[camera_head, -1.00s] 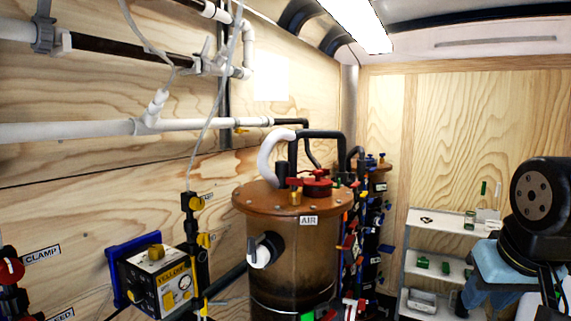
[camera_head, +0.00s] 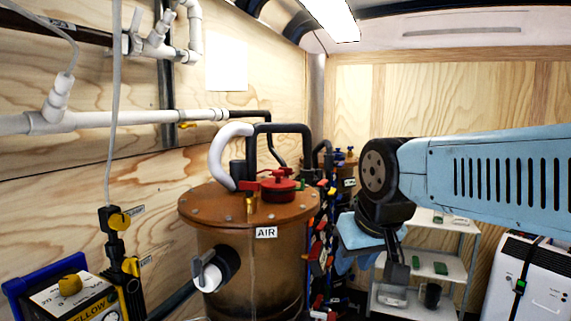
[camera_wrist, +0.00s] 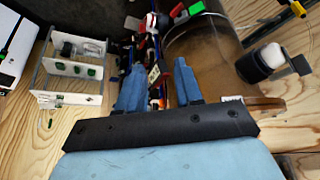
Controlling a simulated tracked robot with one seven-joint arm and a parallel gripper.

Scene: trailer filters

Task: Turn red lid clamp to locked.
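A rusty brown tank (camera_head: 245,265) with an AIR label stands in the middle of the head view. On its lid (camera_head: 215,207) sit a round red cap (camera_head: 280,188) and a small red handle (camera_head: 249,186) above a brass fitting. I cannot tell which red part is the lid clamp or how it is set. My gripper's two blue fingers (camera_wrist: 159,88) are apart with nothing held between them in the wrist view. The tank's side (camera_wrist: 207,55) shows just beyond them. In the head view my arm is right of the tank, and the fingers are hard to make out.
Black and white hoses (camera_head: 222,150) arch over the lid. A rack of coloured valves (camera_head: 322,240) stands along the tank's right side. White shelves (camera_head: 455,265) and a white heater unit (camera_head: 535,285) are at right. A yellow-labelled control box (camera_head: 75,295) is at lower left.

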